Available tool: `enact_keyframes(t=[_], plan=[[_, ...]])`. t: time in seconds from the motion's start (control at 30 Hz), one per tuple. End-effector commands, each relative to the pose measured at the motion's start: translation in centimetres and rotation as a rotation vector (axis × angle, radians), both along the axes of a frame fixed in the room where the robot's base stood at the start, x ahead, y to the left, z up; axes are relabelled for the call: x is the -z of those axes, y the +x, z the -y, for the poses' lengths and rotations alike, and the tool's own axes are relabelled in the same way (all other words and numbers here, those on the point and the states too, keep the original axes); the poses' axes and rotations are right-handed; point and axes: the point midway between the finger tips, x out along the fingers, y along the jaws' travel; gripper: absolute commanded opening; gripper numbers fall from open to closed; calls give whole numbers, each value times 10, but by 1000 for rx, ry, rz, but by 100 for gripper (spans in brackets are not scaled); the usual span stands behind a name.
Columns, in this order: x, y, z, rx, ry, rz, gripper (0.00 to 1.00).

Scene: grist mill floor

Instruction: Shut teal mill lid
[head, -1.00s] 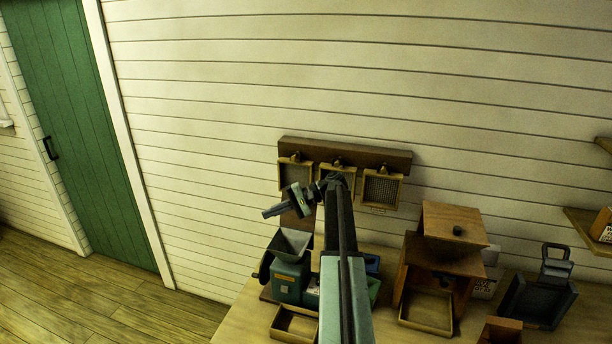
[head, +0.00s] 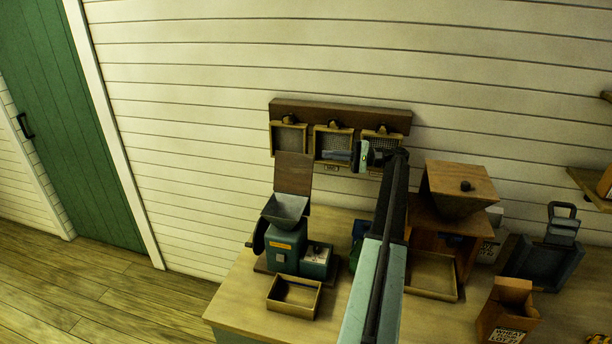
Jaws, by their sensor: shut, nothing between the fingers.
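The teal mill (head: 285,247) stands near the left end of the table, with a grey hopper (head: 286,207) on top. Its brown wooden lid (head: 293,173) stands open, upright behind the hopper. My gripper (head: 352,157) is shut and empty. It is in the air to the right of the lid, in front of the hanging sieves, and apart from the lid. My arm crosses the table to the right of the mill and hides part of what is behind it.
A wooden tray (head: 294,297) sits in front of the teal mill. A wooden mill (head: 456,189) with its own tray stands right of my arm. Sieves hang on a wall rack (head: 340,115).

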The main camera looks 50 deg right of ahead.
Motion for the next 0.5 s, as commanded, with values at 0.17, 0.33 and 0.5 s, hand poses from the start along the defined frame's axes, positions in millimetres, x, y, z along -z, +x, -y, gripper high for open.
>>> enact_keyframes(t=[0.17,0.33,0.5], plan=[[28,-8,11,10,10,16,0],[26,-10,12,13,12,18,0],[24,1,1,12,11,17,0]])
